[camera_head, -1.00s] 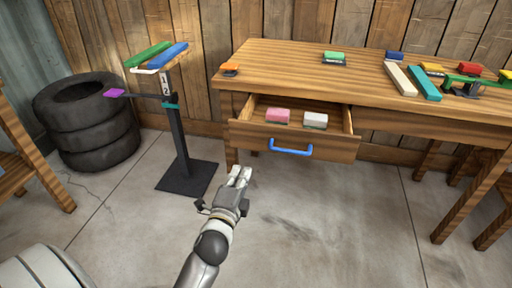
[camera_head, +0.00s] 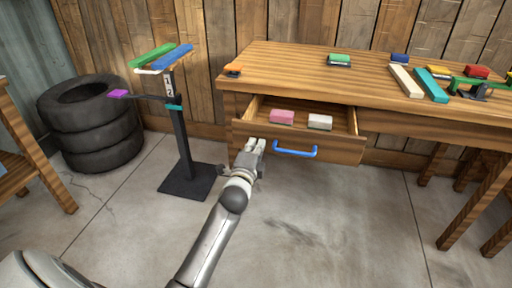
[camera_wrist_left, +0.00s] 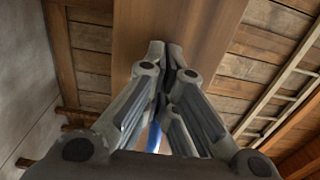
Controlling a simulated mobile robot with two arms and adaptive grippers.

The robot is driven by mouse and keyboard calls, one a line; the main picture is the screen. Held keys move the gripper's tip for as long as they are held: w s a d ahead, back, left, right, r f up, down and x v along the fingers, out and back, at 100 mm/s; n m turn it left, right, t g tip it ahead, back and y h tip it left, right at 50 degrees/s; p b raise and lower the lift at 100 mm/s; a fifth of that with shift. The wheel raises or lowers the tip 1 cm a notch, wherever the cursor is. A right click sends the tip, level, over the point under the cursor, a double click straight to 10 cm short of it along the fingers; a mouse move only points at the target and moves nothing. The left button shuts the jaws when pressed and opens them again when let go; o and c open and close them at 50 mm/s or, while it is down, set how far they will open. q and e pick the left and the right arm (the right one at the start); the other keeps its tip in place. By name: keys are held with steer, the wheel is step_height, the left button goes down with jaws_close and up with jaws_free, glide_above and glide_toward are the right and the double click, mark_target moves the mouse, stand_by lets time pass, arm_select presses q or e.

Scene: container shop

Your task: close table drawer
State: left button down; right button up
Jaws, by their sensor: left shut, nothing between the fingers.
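The table drawer (camera_head: 340,148) is pulled open from the wooden table (camera_head: 290,60). It has a blue handle (camera_head: 295,153) on its front, and a pink block (camera_head: 282,116) and a white block (camera_head: 320,121) lie inside. My left gripper (camera_head: 256,142) is shut and empty, at the left part of the drawer front, left of the handle. I cannot tell whether it touches the wood. In the left wrist view the shut fingers (camera_wrist_left: 165,52) point at a wooden panel (camera_wrist_left: 200,22), and a bit of blue shows behind them. My right gripper is not in view.
A dark stand (camera_head: 183,150) with green and blue bars on top stands left of the table. Stacked tyres (camera_head: 95,135) are farther left. Several coloured blocks and a small balance (camera_head: 480,86) are on the tabletop. The floor in front is clear.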

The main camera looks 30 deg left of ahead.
arm_select(q)
steer(key=shift+w+a, duration=0.1)
steer(key=shift+w, duration=0.15)
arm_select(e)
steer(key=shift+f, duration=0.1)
